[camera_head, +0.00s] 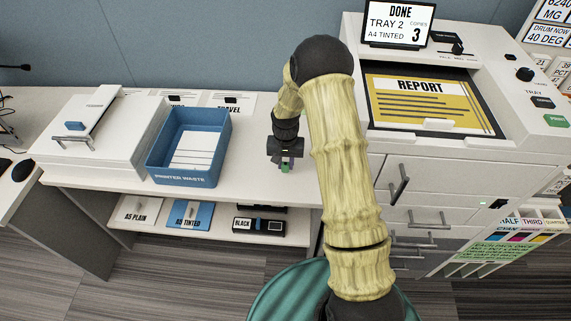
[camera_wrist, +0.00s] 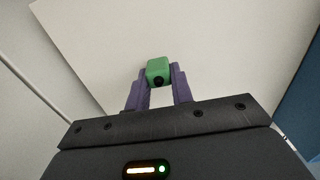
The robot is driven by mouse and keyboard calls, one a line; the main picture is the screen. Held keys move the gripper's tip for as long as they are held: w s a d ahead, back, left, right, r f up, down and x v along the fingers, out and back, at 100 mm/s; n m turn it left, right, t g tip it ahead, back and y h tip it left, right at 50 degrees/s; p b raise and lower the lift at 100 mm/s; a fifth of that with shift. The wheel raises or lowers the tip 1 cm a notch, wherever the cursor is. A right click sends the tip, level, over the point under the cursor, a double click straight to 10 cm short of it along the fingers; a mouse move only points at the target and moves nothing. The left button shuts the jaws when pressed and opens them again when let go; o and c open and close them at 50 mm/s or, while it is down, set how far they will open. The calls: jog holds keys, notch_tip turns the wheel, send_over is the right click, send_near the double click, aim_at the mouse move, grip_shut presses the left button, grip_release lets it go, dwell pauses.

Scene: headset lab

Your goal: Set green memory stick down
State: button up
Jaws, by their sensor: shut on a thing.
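The green memory stick (camera_wrist: 158,70) is held between the two purple fingers of my gripper (camera_wrist: 158,84) in the wrist view. In the head view my gripper (camera_head: 286,164) points down over the white counter (camera_head: 262,190), to the right of the blue bin, and a small green bit of the memory stick (camera_head: 285,168) shows between the fingers. The gripper is shut on the stick. I cannot tell whether the stick touches the counter.
A blue bin (camera_head: 187,178) marked PRINTER WASTE, with paper inside, stands to the left. A white device (camera_head: 105,140) is further left. A large printer (camera_head: 450,150) with a yellow REPORT sheet (camera_head: 420,103) stands on the right. Bare counter lies around the gripper.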

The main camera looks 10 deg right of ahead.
jog(key=shift+f, duration=0.55)
jog(key=shift+f, duration=0.15)
jog(key=o, duration=1)
jog(key=shift+c, duration=0.2)
notch_tip(320, 180, up, 12)
jog(key=shift+b, duration=0.4)
